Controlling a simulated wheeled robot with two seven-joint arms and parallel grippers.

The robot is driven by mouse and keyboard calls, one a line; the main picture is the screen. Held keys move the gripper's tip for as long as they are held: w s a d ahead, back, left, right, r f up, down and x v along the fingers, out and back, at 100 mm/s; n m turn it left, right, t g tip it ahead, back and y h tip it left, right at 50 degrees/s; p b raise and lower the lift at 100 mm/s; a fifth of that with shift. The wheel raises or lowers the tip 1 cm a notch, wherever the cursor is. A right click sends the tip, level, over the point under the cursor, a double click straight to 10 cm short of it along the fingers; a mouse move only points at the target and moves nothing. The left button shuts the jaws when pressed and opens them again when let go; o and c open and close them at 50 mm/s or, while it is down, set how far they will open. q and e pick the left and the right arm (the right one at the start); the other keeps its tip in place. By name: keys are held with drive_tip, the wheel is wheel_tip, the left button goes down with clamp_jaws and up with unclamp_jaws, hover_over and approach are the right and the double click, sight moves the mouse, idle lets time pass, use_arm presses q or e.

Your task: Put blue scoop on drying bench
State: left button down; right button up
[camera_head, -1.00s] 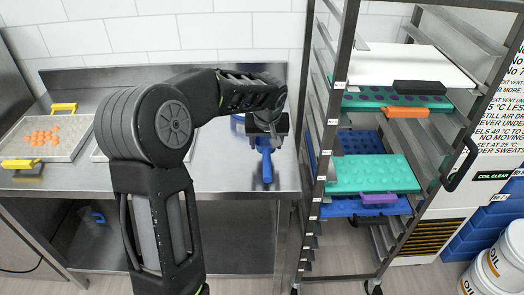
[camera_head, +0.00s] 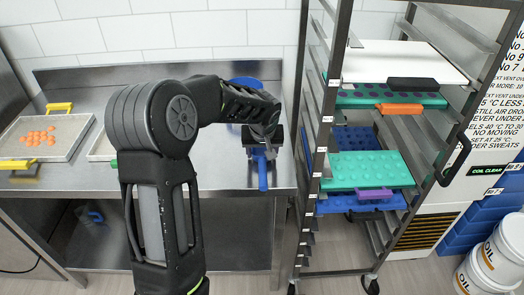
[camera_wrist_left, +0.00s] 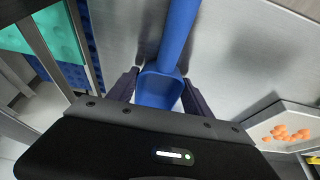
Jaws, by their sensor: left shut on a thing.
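My left gripper (camera_head: 262,148) is shut on the blue scoop (camera_head: 262,174) over the right end of the steel bench (camera_head: 225,178). The scoop's blue handle hangs below the fingers toward the front edge. In the left wrist view, the blue scoop (camera_wrist_left: 178,40) runs up from between the two dark fingers of my left gripper (camera_wrist_left: 158,90), with the steel surface behind it. I cannot tell whether the scoop touches the bench. My right gripper is not in view.
A tray of orange gummies (camera_head: 45,135) with yellow handles lies on the bench's left. A second tray (camera_head: 102,147) is partly behind my arm. A blue round thing (camera_head: 245,82) is at the back. A tall rack (camera_head: 318,150) with colored trays stands right of the bench.

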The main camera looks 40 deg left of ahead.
sight(262, 162)
use_arm(q)
drive_tip(key=shift+f, duration=0.25)
drive_tip(key=shift+c, duration=2.2)
unclamp_jaws()
drive_tip(key=shift+r, duration=0.1)
drive_tip(key=shift+r, duration=0.1)
drive_tip(key=shift+r, duration=0.2)
drive_tip(key=shift+s+d+r, duration=0.1)
drive_tip(key=shift+r, duration=0.15)
drive_tip(key=b+v, duration=0.2)
drive_tip(key=v, duration=0.9)
drive_tip(key=shift+r, duration=0.1)
